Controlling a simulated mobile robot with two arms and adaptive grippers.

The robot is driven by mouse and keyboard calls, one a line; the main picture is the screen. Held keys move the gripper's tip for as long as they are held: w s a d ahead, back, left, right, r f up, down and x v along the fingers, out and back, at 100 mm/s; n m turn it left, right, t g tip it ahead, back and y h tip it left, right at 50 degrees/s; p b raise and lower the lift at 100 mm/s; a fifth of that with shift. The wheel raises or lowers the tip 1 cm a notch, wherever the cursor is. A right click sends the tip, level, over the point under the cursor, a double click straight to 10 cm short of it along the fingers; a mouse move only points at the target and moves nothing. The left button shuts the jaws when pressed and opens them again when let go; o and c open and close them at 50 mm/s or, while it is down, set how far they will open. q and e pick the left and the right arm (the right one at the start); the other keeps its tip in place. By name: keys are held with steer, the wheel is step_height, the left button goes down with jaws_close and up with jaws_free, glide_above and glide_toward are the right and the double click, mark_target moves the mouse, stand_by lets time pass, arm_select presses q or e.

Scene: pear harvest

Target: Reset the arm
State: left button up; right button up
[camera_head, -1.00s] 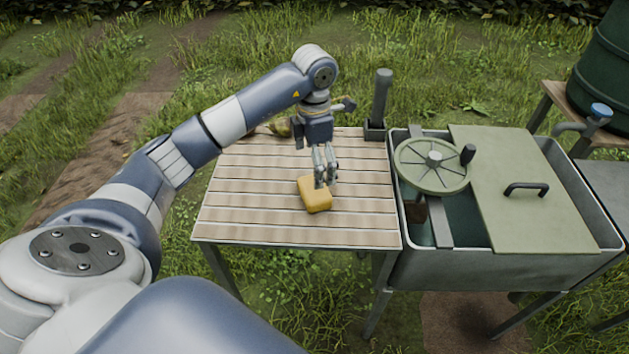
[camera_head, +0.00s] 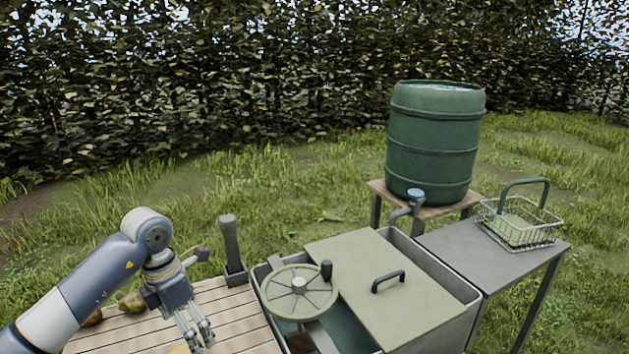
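My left arm comes in from the lower left, and its gripper (camera_head: 197,335) hangs over the slatted wooden table (camera_head: 237,306). The fingers point down and look close together, but I cannot tell whether they are shut. A sliver of the yellow block (camera_head: 180,349) shows at the bottom edge beside the fingers; the rest of it is cut off or hidden. My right gripper is not in view.
Pears (camera_head: 132,303) lie at the table's back left, behind my arm. A dark post (camera_head: 231,246) stands at its back right corner. Right of it are a metal sink (camera_head: 461,317) with a handwheel (camera_head: 299,291) and lid (camera_head: 365,268), a green barrel (camera_head: 434,142), and a wire basket (camera_head: 520,220) on a grey table (camera_head: 472,250).

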arm_select(q)
steer(key=s+d+r+t+h, duration=0.1)
steer(key=d+h, duration=0.8)
steer(key=d, duration=1.3)
steer(key=s+d+r+n+t+h, duration=0.1)
steer(key=d+r+n+t+h, duration=0.55)
steer(key=r, duration=0.55)
steer(key=w+a+n+t+y, duration=0.4)
steer(key=a+n+t+y, duration=0.75)
steer(key=n, duration=0.85)
steer(key=s+a+f+n+g+y, duration=0.3)
steer(key=a+f+n, duration=0.25)
steer(key=f, duration=0.25)
steer(key=s+a+f+n+g+y, duration=0.2)
steer(key=s+a+f+n+y, duration=0.15)
steer(key=f+n, duration=0.35)
steer(key=s+d+f+n+g+h, duration=0.1)
steer(key=s+f+g, duration=0.5)
steer(key=s, duration=0.4)
steer(key=s+f+n+g+h, duration=0.15)
steer(key=s+f+g, duration=0.35)
steer(key=s+f, duration=0.5)
step_height(320, 180, down, 24)
steer(key=s+g, duration=0.1)
steer(key=s, duration=0.2)
steer(key=s+a+f+g+y, duration=0.1)
steer(key=s+a+f, duration=0.1)
steer(key=s+f, duration=1.5)
steer(key=shift+a, duration=0.3)
